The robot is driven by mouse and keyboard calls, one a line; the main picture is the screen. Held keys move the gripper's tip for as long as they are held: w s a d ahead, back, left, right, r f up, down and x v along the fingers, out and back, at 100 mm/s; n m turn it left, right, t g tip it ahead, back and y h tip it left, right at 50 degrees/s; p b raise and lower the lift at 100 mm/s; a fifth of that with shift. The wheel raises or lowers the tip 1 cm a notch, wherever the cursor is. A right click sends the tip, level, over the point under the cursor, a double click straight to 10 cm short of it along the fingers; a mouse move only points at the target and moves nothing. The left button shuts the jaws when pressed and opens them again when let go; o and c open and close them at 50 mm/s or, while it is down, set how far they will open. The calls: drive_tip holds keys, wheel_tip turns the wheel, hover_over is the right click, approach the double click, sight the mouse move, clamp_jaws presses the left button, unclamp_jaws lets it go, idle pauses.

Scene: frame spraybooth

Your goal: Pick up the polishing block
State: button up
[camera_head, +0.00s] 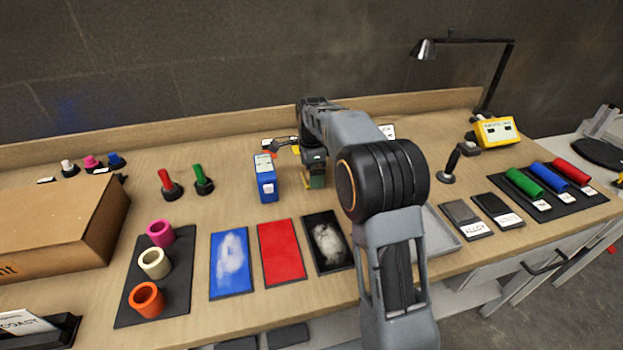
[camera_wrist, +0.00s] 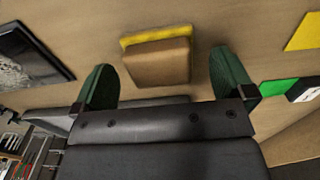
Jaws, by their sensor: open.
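In the wrist view, a small block (camera_wrist: 157,64) with a brown face and a yellow layer along its far edge lies on the wooden bench; it looks like the polishing block. My gripper (camera_wrist: 165,80) is open, with one green finger to each side of the block and visible gaps on both sides. It holds nothing. In the head view, my gripper (camera_head: 317,172) points down over the bench, right of the blue box.
A blue box (camera_head: 265,178) stands close left of my gripper. Blue, red (camera_head: 281,252) and black panels (camera_head: 327,242) lie in front. A grey tray (camera_head: 441,235) is partly behind my arm. A cardboard box (camera_head: 60,225) stands left.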

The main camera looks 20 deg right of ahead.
drive_tip(key=shift+f, duration=0.9)
drive_tip(key=shift+c, duration=0.5)
drive_tip(key=c, duration=0.8)
drive_tip(key=shift+c, duration=0.2)
drive_tip(key=shift+r, duration=0.1)
